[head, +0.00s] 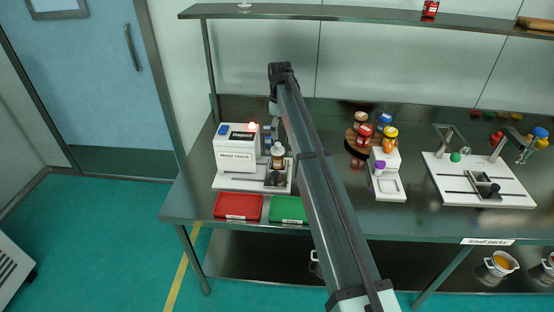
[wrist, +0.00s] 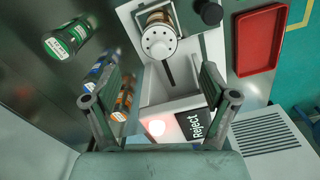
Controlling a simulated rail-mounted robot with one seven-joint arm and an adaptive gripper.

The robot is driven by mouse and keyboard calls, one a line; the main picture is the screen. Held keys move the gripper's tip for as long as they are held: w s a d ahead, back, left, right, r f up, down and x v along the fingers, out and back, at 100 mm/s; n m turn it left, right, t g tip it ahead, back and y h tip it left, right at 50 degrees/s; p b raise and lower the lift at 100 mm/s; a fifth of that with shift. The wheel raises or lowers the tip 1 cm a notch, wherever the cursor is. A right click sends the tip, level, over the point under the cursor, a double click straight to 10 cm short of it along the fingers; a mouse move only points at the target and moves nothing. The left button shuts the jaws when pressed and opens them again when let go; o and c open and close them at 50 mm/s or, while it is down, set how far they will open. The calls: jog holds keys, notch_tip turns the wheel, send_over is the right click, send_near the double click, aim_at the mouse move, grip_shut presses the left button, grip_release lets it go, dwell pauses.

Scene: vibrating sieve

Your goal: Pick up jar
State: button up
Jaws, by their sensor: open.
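Several jars are in view, and I cannot tell which one is meant. A jar with a white, holed cap and brown contents (head: 278,154) stands at the white reject machine (head: 235,157); it also shows at the top middle of the wrist view (wrist: 159,40). In the head view my arm hides most of the gripper.
A red tray (head: 238,207) and a green tray (head: 288,209) lie at the bench's front edge. More jars stand on a round wooden stand (head: 352,143) and beside a white device (head: 390,186). A shelf (head: 370,14) runs above the bench.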

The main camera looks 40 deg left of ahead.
aim_at(279, 144)
notch_tip(279, 144, down, 9)
jog(key=shift+r+p, duration=0.2)
jog(key=shift+p, duration=0.8)
jog(key=shift+a+f+p, duration=0.15)
jog(key=shift+f+p, duration=1.05)
jog(key=shift+f, duration=1.45)
jog(key=c, duration=1.4)
jog(key=shift+r, duration=0.2)
